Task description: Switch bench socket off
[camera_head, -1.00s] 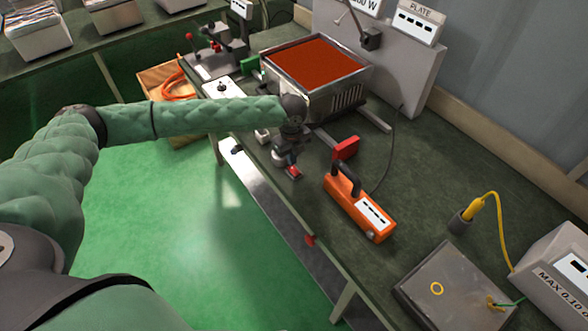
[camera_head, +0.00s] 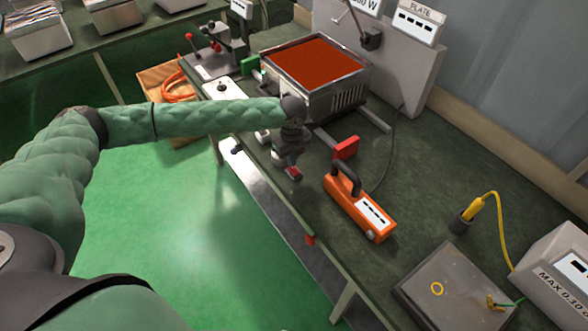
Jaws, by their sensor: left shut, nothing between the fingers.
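I cannot clearly make out which thing is the bench socket. A white box with a dark knob (camera_head: 222,88) stands at the bench's front edge, left of the heater. A small pale block (camera_head: 263,136) shows partly behind my left gripper. My left gripper (camera_head: 294,174) points down over the bench's front edge, in front of the heater, shut and empty. A small red patch shows at its tips; whether that is part of the gripper or a thing beneath is unclear. The wrist hides the bench behind it. My right gripper is out of view.
The heater with a glowing red top (camera_head: 314,64) stands behind my left wrist. A red block (camera_head: 346,148) and an orange handled device (camera_head: 360,206) are close on the right. A grey plate (camera_head: 455,285) lies farther right. Green floor is clear in front.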

